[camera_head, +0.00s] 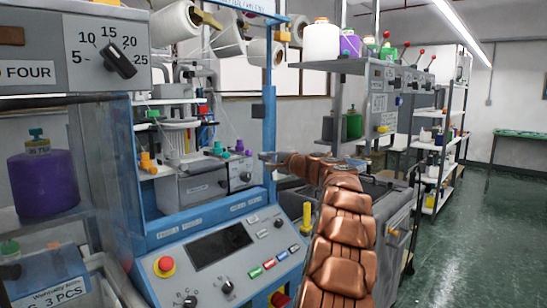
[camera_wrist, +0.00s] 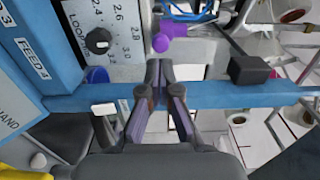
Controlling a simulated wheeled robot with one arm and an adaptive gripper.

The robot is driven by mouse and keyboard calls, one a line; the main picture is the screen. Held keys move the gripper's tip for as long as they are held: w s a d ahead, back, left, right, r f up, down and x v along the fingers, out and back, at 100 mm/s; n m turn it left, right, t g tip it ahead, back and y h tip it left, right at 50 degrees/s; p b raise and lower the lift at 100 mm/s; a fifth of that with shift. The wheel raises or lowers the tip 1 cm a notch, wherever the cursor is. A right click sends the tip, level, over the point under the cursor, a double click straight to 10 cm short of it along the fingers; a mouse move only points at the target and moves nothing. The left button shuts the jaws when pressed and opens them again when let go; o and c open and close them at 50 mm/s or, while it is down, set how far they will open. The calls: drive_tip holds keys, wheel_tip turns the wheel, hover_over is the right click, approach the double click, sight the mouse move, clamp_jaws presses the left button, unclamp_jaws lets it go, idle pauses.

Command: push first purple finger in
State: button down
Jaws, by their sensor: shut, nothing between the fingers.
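Small purple fingers (camera_head: 240,146) stand beside a teal one (camera_head: 218,148) on the blue knitting machine, above its grey control box. In the wrist view a purple finger (camera_wrist: 161,42) sticks out just beyond my fingertips, with a larger purple part (camera_wrist: 173,29) behind it. My gripper (camera_head: 267,156) is at the right of the purple fingers in the head view, by the machine's blue post. In the wrist view my gripper (camera_wrist: 160,66) is shut and empty, its tips pointing at the purple finger with a small gap showing. Whether they touch I cannot tell.
The blue post (camera_head: 269,100) stands close to my gripper, and a blue bar (camera_wrist: 215,95) crosses behind it. A grey dial panel (camera_wrist: 104,35) is on the left in the wrist view. The machine's control panel (camera_head: 222,250) lies below. Open floor (camera_head: 470,220) is at the right.

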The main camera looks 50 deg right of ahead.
sight(250, 153)
drive_tip(key=shift+w+p, duration=0.75)
drive_tip(key=shift+w, duration=1.6)
